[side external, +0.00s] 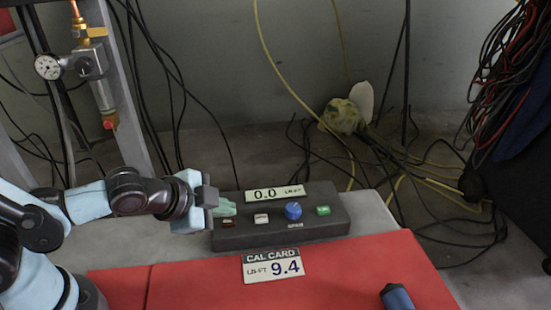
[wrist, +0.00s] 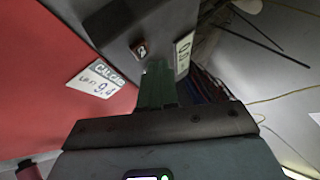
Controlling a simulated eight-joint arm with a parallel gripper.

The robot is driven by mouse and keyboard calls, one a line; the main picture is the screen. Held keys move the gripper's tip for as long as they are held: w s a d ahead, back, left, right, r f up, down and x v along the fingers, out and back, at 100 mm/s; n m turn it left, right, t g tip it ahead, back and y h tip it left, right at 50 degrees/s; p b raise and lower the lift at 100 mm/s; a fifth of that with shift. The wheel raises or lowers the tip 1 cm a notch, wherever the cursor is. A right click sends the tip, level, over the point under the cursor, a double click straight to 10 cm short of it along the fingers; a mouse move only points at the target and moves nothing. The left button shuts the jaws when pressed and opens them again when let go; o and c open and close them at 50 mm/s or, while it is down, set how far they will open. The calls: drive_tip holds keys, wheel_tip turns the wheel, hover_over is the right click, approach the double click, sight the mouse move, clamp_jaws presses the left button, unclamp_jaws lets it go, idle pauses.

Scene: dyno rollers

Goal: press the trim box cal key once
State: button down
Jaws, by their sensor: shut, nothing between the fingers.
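The trim box (side external: 330,228) is a dark box with a display (side external: 275,194) reading 0.0. Its top has a small brownish key (side external: 227,223), a white key (side external: 261,218), a blue knob (side external: 293,211) and a green key (side external: 323,210). Key labels are too small to read, so I cannot tell which is cal. My gripper (side external: 228,209) is shut and empty, its green fingertips at the box's left end, close behind the brownish key. In the wrist view, the fingertips (wrist: 157,70) are near a small key (wrist: 140,48) on the box (wrist: 110,20); contact is unclear.
A cal card (side external: 272,266) reading 9.4 lies on the red mat (side external: 200,285) in front of the box. A blue-handled tool (side external: 397,297) lies at the mat's front right. Loose cables (side external: 390,150) run behind and right. A gauge (side external: 48,67) stands back left.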

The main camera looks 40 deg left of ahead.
sight(225, 224)
drive_tip(key=shift+r, duration=2.45)
drive_tip(key=s+a+r+n+g+y, duration=0.1)
drive_tip(key=s+a+r+n+g, duration=0.1)
drive_tip(key=a+n, duration=0.8)
drive_tip(key=shift+r+n, duration=0.15)
drive_tip(key=shift+n, duration=0.25)
